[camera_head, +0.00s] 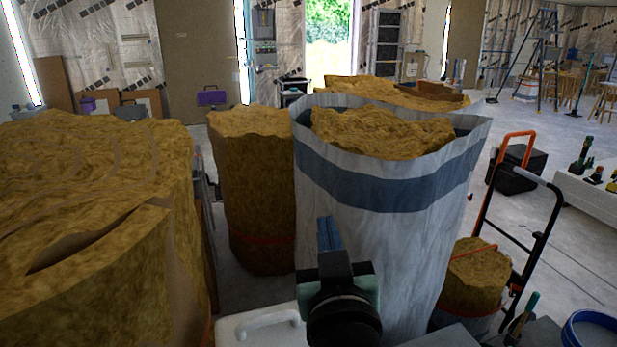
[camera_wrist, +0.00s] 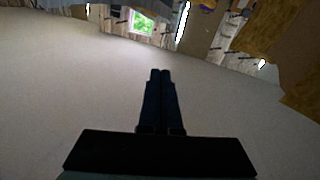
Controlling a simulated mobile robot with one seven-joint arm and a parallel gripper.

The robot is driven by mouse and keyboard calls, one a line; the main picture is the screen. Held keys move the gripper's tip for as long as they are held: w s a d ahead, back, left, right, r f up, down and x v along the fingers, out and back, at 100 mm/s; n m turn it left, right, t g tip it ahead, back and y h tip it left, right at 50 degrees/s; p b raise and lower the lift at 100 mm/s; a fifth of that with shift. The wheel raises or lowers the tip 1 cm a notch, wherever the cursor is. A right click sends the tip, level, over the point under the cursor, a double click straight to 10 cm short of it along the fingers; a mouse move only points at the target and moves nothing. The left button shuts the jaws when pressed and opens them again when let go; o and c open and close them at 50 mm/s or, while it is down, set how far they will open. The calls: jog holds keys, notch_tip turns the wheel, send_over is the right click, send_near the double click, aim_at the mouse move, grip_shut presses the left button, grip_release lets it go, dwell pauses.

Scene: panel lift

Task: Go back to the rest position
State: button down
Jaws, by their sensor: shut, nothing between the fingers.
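My gripper (camera_head: 328,234) shows in the lower middle of the head view, with its dark blue fingers pointing up and away. It is in front of a tall white bag with a blue-grey band (camera_head: 390,190), which holds brown insulation. I cannot tell whether the gripper touches the bag. In the wrist view my gripper (camera_wrist: 160,74) has its two dark fingers together with nothing between them. A pale, plain surface (camera_wrist: 70,90) fills much of that view.
Large brown insulation stacks stand at the left (camera_head: 90,220) and behind the bag (camera_head: 255,180). A hand truck with an orange handle (camera_head: 517,140) and a smaller strapped bundle (camera_head: 474,275) are at the right. A stepladder (camera_head: 540,50) stands far back on open floor.

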jog(key=s+a+r+m+t, duration=0.1)
jog(key=s+r+t, duration=0.3)
jog(key=r, duration=1.1)
jog(key=s+a+r+m+t+h+p, duration=0.1)
jog(key=s+r+t, duration=0.4)
jog(key=s+r, duration=0.5)
notch_tip(320, 180, up, 5)
jog(key=shift+s+a+r, duration=0.1)
jog(key=shift+s+a, duration=0.2)
jog(key=shift+s, duration=0.1)
jog(key=c, duration=1.6)
grip_release()
